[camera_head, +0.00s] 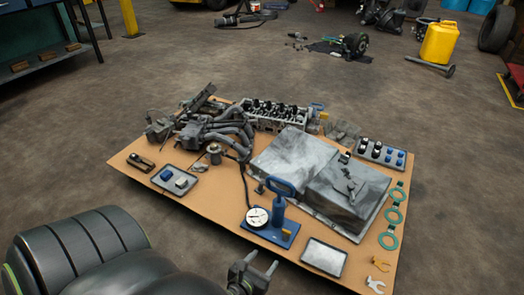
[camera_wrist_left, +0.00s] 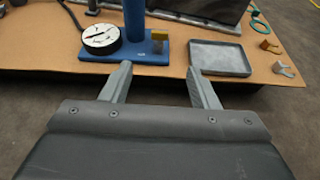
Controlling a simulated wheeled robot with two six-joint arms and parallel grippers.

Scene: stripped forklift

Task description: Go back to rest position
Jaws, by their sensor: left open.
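My left gripper (camera_head: 262,268) is at the bottom of the head view, just off the near edge of the brown board (camera_head: 225,205). In the left wrist view its two fingers (camera_wrist_left: 160,85) stand wide apart with nothing between them. They point toward the board, between the blue gauge stand (camera_wrist_left: 135,48) and the empty grey tray (camera_wrist_left: 220,58). The gripper seems apart from both. In the head view the blue stand (camera_head: 278,222) and the tray (camera_head: 324,257) lie beyond the gripper. My right gripper is not in view.
The board holds engine parts: grey covers (camera_head: 290,155), a cylinder head (camera_head: 270,115), black pipes (camera_head: 215,130), green rings (camera_head: 388,240) and small trays (camera_head: 175,180). A yellow can (camera_head: 440,42) stands on the floor behind. A workbench (camera_head: 50,35) is at the far left. Floor around the board is mostly clear.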

